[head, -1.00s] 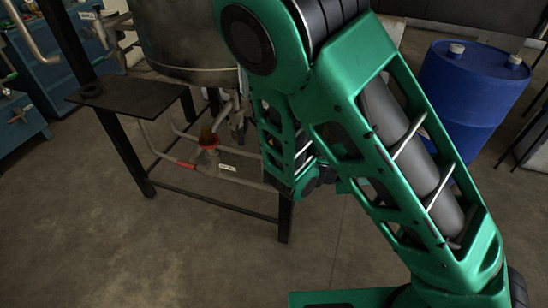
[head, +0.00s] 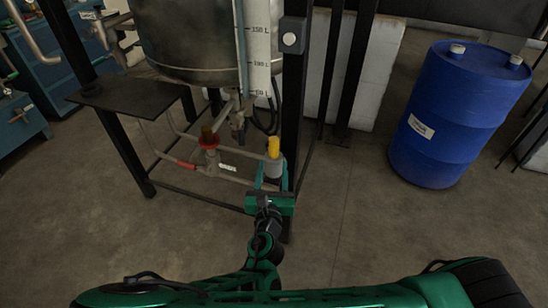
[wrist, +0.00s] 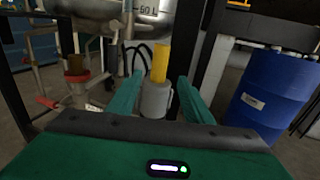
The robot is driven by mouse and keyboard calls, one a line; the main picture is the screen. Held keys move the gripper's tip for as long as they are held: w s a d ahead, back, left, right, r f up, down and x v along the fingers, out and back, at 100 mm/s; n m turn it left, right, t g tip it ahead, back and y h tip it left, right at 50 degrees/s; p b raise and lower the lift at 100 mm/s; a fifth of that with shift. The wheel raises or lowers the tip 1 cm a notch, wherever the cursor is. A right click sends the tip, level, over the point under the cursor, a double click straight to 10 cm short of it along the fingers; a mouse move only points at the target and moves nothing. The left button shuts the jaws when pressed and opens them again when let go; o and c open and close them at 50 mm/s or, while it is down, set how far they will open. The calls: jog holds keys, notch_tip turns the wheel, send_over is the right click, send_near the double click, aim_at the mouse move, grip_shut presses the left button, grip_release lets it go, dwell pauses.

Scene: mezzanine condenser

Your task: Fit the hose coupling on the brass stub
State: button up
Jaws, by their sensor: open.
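A grey cylinder with a yellow upper part, which looks like the hose coupling (head: 273,168), stands upright near the right leg of the vessel stand. It also shows in the wrist view (wrist: 155,98). My gripper (wrist: 161,80) is open, with one green finger on each side of the coupling. I cannot tell whether either finger touches it. A brownish upright stub with a red collar, which looks like the brass stub (head: 208,137), sits on the pipework under the vessel, left of the coupling. It appears at the left in the wrist view (wrist: 77,68). What supports the coupling is hidden.
The steel vessel (head: 190,40) hangs above the pipes. A dark post (head: 294,100) stands right beside the coupling. A flat dark shelf (head: 130,95) is at the left, a blue drum (head: 455,115) at the right. The floor in front is clear.

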aim_at(274, 153)
jog(key=shift+w+d, duration=0.15)
jog(key=shift+w, duration=2)
jog(key=shift+w+d, duration=0.1)
jog(key=shift+w, duration=2)
jog(key=shift+r, duration=0.1)
grip_shut()
